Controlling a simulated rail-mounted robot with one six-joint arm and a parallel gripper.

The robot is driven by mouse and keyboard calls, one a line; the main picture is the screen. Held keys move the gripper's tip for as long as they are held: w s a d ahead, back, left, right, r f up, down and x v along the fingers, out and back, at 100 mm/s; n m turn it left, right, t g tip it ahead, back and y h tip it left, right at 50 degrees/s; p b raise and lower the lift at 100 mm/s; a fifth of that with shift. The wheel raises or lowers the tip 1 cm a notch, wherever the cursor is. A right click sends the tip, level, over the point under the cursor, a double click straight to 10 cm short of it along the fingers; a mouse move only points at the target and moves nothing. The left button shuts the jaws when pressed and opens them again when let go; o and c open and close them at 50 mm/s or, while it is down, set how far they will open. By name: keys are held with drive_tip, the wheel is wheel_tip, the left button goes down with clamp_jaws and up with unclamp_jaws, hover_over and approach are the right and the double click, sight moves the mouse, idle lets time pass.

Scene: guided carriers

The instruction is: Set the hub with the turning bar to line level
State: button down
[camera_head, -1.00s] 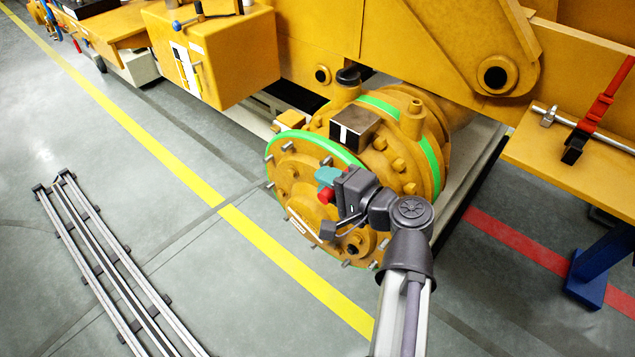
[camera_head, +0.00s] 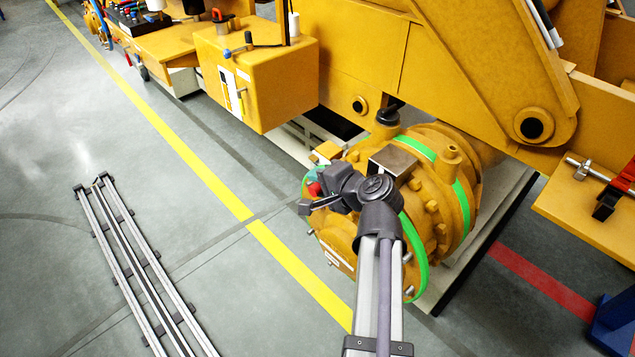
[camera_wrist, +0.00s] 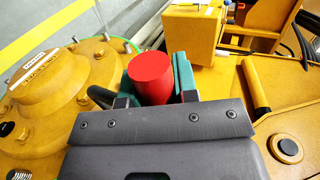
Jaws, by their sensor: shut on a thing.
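The hub (camera_head: 338,240) is a round yellow flanged housing with bolts and green bands, on the side of the yellow machine. My arm covers part of its face. In the wrist view the hub's domed cover (camera_wrist: 62,80) with a white label is at the left. My gripper (camera_head: 314,182) is at the hub's upper left edge. Its teal jaws are shut on a red cylinder (camera_wrist: 152,76), seemingly the turning bar's grip; it also shows in the head view (camera_head: 314,189). The rest of the bar is hidden, so I cannot tell how it meets the hub.
A yellow box (camera_head: 258,78) with levers juts out behind the hub. A dark-faced block (camera_head: 393,163) sits on top of the hub. A yellow ledge (camera_head: 590,205) with a red clamp is at the right. Rails (camera_head: 140,270) lie on the floor at left; floor between is clear.

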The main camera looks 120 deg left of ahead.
drive_tip(key=shift+f, duration=0.1)
drive_tip(key=c, duration=0.9)
unclamp_jaws()
drive_tip(key=shift+w, duration=0.1)
drive_tip(key=p+v, duration=0.5)
drive_tip(key=v, duration=0.5)
drive_tip(key=shift+w+d+r, duration=0.15)
drive_tip(key=shift+w+r, duration=0.05)
drive_tip(key=shift+w, duration=0.1)
